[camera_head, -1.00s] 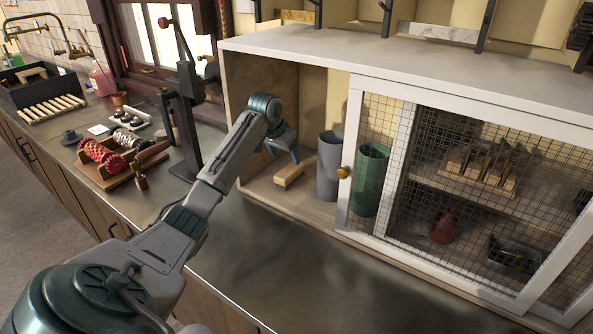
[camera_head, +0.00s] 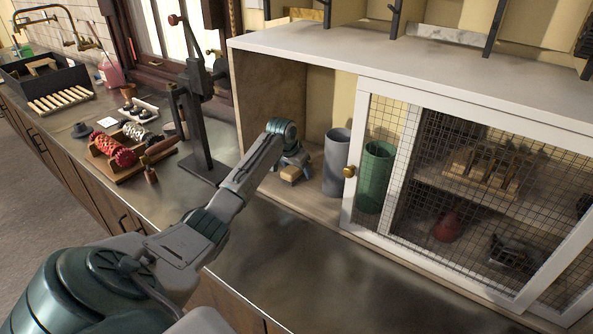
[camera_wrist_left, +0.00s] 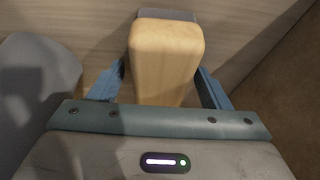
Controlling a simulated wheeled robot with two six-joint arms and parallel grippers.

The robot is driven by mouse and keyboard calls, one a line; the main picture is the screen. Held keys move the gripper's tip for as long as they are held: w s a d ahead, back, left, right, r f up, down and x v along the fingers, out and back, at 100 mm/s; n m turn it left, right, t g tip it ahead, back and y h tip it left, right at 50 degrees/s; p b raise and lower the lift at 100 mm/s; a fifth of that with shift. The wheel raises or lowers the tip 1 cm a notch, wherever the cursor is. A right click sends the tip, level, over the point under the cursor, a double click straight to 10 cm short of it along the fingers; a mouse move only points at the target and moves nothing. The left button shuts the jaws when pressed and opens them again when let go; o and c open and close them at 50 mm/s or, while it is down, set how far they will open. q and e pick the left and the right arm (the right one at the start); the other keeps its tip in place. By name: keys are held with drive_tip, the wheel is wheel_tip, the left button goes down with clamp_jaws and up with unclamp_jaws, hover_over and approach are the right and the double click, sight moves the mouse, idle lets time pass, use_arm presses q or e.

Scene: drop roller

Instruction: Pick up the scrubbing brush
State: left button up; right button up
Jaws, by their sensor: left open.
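The scrubbing brush (camera_head: 290,174) is a pale wooden block inside the open left part of the white cabinet. In the left wrist view the brush (camera_wrist_left: 166,52) shows close up, end-on, with a grey strip at its far end, possibly bristles. My left gripper (camera_head: 293,161) is low at the brush in the head view and partly hides it. In the left wrist view the blue fingers of my left gripper (camera_wrist_left: 160,84) are open, one on each side of the block. Whether they touch it I cannot tell. My right gripper is not in view.
A grey cylinder (camera_head: 336,162) stands just right of the brush, and a green cylinder (camera_head: 375,177) is behind the mesh door (camera_head: 388,160). A black lever stand (camera_head: 203,130) and red rollers (camera_head: 113,152) are on the counter left of my arm. The front counter (camera_head: 320,275) is clear.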

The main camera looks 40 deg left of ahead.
use_arm(q)
drive_tip(key=shift+f+p, duration=0.25)
drive_tip(key=shift+p, duration=0.1)
drive_tip(key=shift+c, duration=0.2)
drive_tip(key=c, duration=1.1)
